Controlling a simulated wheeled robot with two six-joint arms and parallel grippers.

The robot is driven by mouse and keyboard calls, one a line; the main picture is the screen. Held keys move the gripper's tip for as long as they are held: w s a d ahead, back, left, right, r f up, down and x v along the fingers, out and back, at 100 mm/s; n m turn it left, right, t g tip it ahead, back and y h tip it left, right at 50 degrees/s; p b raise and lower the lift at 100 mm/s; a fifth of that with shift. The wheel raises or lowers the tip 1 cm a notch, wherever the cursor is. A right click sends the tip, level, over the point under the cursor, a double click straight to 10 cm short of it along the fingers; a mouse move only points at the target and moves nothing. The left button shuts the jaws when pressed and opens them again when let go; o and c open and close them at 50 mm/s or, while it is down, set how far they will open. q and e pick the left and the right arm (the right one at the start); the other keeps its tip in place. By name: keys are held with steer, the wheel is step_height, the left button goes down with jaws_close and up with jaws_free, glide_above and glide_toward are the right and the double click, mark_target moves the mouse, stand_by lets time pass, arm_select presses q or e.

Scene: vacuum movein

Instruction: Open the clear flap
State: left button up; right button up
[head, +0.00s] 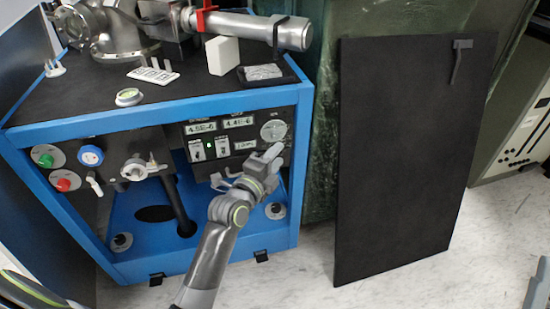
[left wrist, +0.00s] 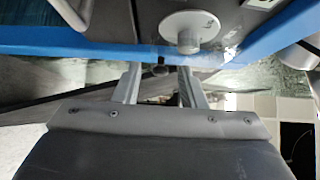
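The blue-framed cabinet's dark front panel (head: 180,142) carries green-lit readouts and a block of small switches (head: 210,149). The clear flap itself I cannot make out against the panel. My left gripper (head: 246,166) is in front of the panel's right part, just below and right of the switches. Its two fingers stand apart with nothing seen between them. In the left wrist view the fingers (left wrist: 159,87) are also apart, below a white round disc with a knob (left wrist: 187,32). A grey piece at the lower right edge of the head view may be my right gripper.
Metal vacuum parts (head: 255,29) and a white block (head: 223,56) stand on the cabinet top. Left on the panel are green, red and blue knobs (head: 90,155). A black board (head: 405,155) leans at right. Pale floor (head: 420,285) is open in front.

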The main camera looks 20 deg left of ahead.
arm_select(q)
steer(key=shift+c, duration=0.5)
jaws_close()
